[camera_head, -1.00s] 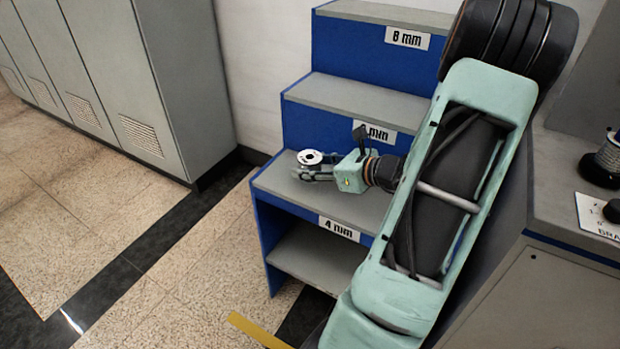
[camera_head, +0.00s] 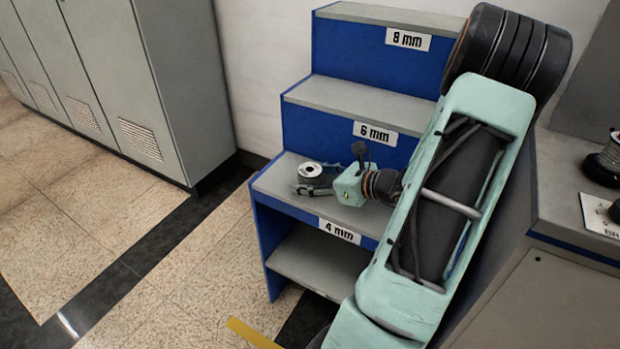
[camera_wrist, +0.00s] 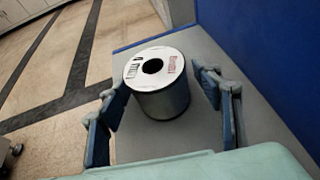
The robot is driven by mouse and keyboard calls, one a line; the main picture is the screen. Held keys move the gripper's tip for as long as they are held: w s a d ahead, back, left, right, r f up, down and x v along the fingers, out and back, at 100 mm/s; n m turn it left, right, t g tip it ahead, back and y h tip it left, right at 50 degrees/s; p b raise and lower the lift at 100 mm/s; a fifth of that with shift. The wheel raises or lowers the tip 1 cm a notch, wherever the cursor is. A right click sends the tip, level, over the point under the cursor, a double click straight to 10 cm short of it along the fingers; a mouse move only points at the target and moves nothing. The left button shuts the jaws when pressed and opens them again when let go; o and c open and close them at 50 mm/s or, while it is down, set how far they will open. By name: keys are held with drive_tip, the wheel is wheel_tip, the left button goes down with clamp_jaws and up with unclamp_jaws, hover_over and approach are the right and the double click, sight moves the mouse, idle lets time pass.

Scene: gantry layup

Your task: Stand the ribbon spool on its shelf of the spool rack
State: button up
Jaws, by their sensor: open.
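The ribbon spool (camera_head: 312,173) stands upright on the grey step (camera_head: 345,207) whose front edge carries the "4 mm" label (camera_head: 339,231). It has a white printed top with a dark centre hole and a grey wound body. It also shows in the wrist view (camera_wrist: 165,100). My gripper (camera_head: 309,186) is low at the spool, reaching in from the right. In the wrist view, my gripper (camera_wrist: 163,98) is open, with one finger on each side of the spool; a gap shows at the right finger, and the left finger is very close to the spool.
The blue stepped rack has higher steps labelled "6 mm" (camera_head: 375,133) and "8 mm" (camera_head: 408,39), both bare where visible. A lower shelf (camera_head: 310,262) is open below. Grey cabinets (camera_head: 130,90) stand left, and a counter (camera_head: 565,190) with another spool stands right.

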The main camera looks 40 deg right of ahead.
drive_tip(key=shift+r, duration=0.2)
drive_tip(key=shift+s+d+r+p, duration=0.15)
drive_tip(key=shift+s+r+p, duration=0.05)
drive_tip(key=shift+s+p, duration=0.1)
drive_tip(key=p+v, duration=0.3)
drive_tip(key=v, duration=0.8)
drive_tip(key=shift+s+r, duration=0.1)
